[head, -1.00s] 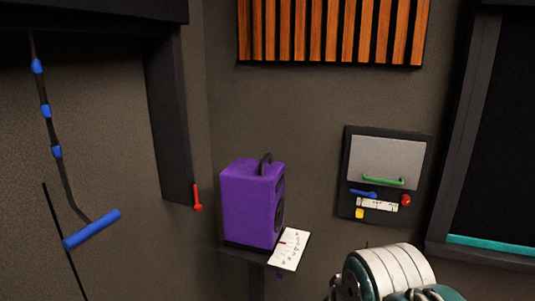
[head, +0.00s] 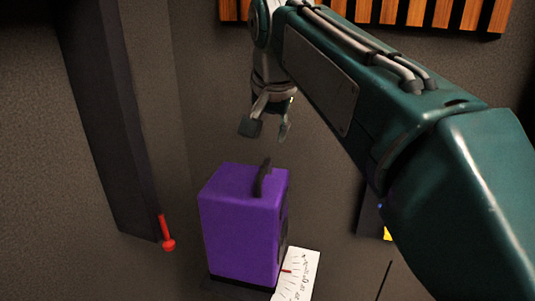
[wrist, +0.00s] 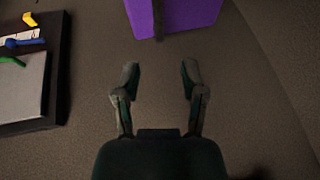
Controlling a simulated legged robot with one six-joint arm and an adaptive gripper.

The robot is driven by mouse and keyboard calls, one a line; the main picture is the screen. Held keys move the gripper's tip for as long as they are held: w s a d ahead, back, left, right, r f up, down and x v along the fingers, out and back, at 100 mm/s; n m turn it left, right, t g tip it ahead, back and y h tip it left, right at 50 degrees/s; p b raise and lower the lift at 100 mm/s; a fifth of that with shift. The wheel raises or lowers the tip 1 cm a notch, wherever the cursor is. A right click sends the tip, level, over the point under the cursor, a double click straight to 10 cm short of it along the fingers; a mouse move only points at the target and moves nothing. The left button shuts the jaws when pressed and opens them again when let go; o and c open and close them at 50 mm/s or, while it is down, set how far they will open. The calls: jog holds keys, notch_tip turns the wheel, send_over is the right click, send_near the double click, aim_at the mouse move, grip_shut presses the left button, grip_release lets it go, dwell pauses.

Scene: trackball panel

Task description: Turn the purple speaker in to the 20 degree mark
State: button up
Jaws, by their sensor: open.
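The purple speaker (head: 240,232) stands upright on a dark stand, with a dark handle (head: 264,178) on its top. A white angle card (head: 300,274) lies at its front right, with a small red pointer (head: 286,271) over it; the marks are too small to read. My gripper (head: 265,132) is open and empty above the speaker, pointing down, apart from the handle. In the wrist view, the gripper's fingers (wrist: 160,72) are spread, with the purple speaker (wrist: 195,14) at the top edge and part of its dark handle (wrist: 158,20) showing.
A red lever (head: 167,235) hangs on the dark wall post at left. A wall panel (wrist: 25,90) with coloured controls shows at left in the wrist view; my arm mostly hides it in the head view. Slatted wood (head: 400,12) is above.

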aim_at(264, 168)
jog(key=x, duration=1)
jog(key=shift+f, duration=0.4)
grip_shut()
